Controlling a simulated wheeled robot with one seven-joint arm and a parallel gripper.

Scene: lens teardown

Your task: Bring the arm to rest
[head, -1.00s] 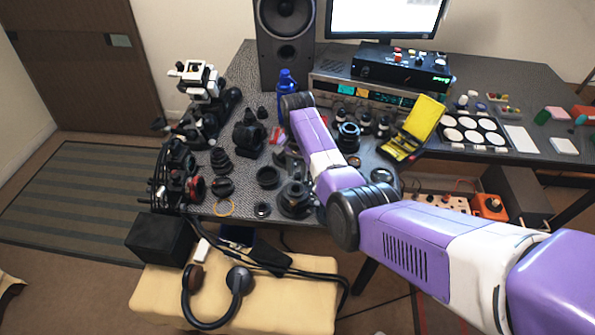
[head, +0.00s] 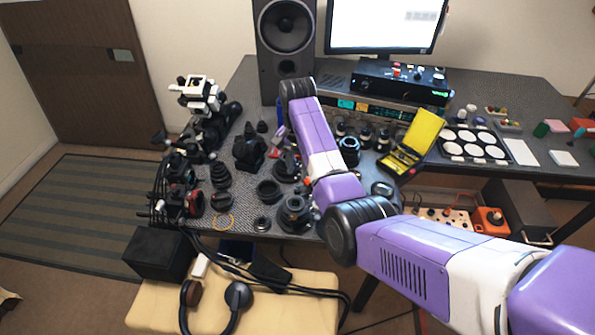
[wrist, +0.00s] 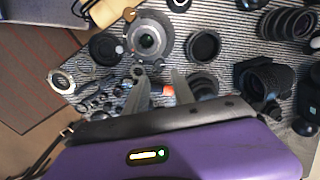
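My arm (head: 322,140) reaches from the lower right over the desk, with its wrist joint raised above the middle of the lens parts. My gripper (wrist: 160,80) shows in the wrist view with its two grey fingers apart. I see nothing held between them, and desk parts show through the gap. In the head view the gripper is mostly hidden behind the arm. Below the fingers lie lens parts on the ribbed desk mat, among them a silver-ringed lens part (wrist: 149,36) and a black ring (wrist: 203,47).
A speaker (head: 284,40), a monitor (head: 385,22) and a black control box (head: 400,82) stand at the back. A yellow case (head: 424,130) lies open to the right. A microscope-like device (head: 198,97) stands left. Headphones (head: 238,296) lie on a cream stool (head: 290,312) in front.

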